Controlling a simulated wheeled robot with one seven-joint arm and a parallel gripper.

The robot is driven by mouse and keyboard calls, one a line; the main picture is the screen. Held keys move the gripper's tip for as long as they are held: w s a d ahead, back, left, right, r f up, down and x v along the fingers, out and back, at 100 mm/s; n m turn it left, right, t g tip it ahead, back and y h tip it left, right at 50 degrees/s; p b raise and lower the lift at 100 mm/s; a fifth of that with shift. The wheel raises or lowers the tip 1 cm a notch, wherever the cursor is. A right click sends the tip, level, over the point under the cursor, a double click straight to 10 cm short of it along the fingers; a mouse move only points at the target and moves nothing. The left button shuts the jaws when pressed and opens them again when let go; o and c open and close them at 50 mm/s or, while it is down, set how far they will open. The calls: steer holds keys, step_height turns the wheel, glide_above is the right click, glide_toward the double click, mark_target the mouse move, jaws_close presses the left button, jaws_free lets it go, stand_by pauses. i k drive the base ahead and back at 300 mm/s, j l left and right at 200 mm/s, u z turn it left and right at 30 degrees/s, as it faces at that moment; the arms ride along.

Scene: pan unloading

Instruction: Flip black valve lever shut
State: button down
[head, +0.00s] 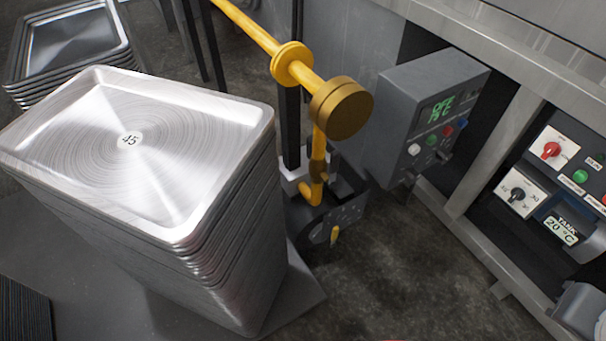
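A yellow pipe (245,25) comes down from the upper left to a flange (291,63) and a round brass-coloured end (341,110). A thinner yellow pipe (320,140) drops from it to a brass-coloured fitting (318,170) above a dark grey unit (345,212) near the floor. A small yellow handle-like piece (335,236) shows on that unit's front. I cannot make out a black valve lever with certainty, nor its position. My gripper is not in view.
A tall stack of metal trays (220,120) marked 45 stands at left centre, close to the pipe. Another tray stack (72,45) is at the upper left. A grey control box (430,95) and a panel with red and black knobs (517,195) are at right. Floor (400,270) between is clear.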

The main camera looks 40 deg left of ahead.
mark_target(335, 154)
steer(key=u, duration=1.75)
